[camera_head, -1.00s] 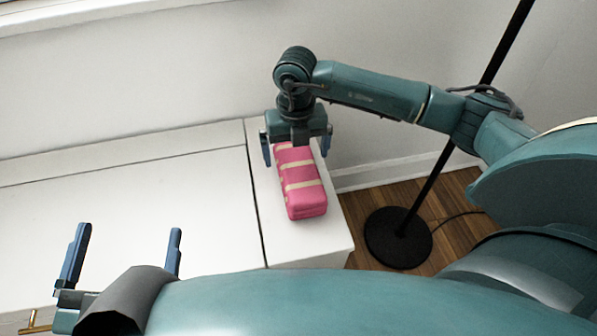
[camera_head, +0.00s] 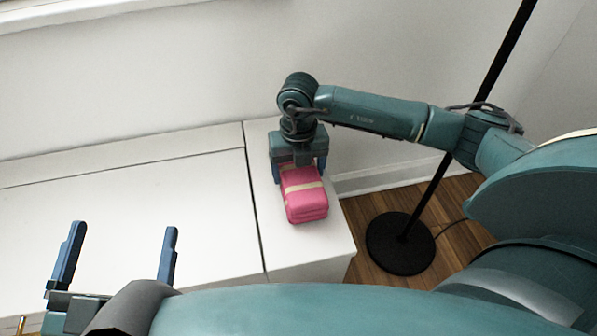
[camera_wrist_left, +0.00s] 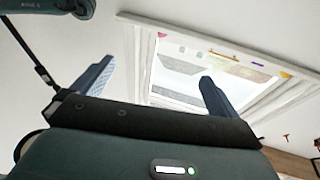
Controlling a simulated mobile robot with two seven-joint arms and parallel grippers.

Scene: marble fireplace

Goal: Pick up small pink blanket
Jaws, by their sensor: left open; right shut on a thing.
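The small pink blanket (camera_head: 305,203) is a folded pink bundle with pale cream stripes. It lies on the right end of the white surface in the head view. My right gripper (camera_head: 298,172) points down over its far part and is shut on it, with a blue finger on either side. The gripper hides the far end of the blanket. My left gripper (camera_head: 118,255) is open and empty at the lower left of the head view, away from the blanket. Its two blue fingers also show in the left wrist view (camera_wrist_left: 152,88), spread apart with nothing between them.
The white cabinet top (camera_head: 130,215) is bare left of the blanket. A white wall (camera_head: 160,75) rises behind it. A black pole with a round base (camera_head: 400,245) stands on the wooden floor at the right. The left wrist view shows a bright window (camera_wrist_left: 190,75).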

